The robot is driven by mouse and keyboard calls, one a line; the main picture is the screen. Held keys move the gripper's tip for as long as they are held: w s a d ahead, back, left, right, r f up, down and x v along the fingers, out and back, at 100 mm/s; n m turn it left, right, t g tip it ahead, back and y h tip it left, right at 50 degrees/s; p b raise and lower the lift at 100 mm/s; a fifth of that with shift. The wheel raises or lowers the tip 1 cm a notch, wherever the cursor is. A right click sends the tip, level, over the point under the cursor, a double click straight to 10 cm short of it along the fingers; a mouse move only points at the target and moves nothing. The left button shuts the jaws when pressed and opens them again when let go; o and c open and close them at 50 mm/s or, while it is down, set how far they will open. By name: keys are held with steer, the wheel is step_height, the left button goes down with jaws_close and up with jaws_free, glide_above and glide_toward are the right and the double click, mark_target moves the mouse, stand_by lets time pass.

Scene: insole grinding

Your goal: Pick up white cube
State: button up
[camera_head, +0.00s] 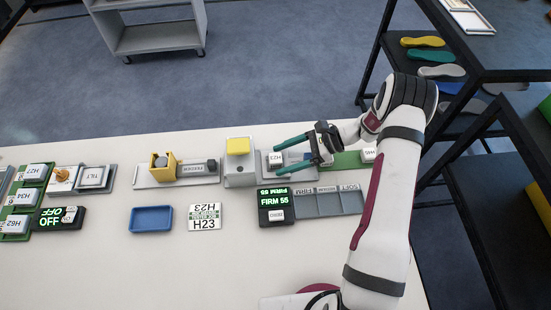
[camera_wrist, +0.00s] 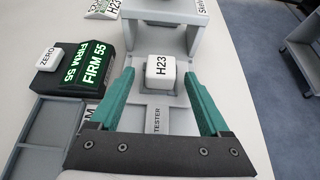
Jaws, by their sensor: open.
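The white cube (camera_wrist: 160,70), marked H23, sits on a grey tester fixture (camera_wrist: 161,121) in the wrist view. In the head view the cube (camera_head: 275,159) shows between the tips of my green fingers. My gripper (camera_head: 277,157) is open, with a finger on either side of the cube. In the wrist view my gripper (camera_wrist: 159,76) shows a gap between each fingertip and the cube. The cube's lower sides are partly hidden.
A black display (camera_head: 276,204) reading FIRM 55 stands close beside the fixture, with grey sorting bins (camera_head: 330,203) to its right. A grey block with a yellow top (camera_head: 238,147) stands just left. A blue tray (camera_head: 151,219) and H23 card (camera_head: 205,217) lie nearer.

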jaws_close()
stand_by(0.4)
steer(key=shift+r, duration=0.1)
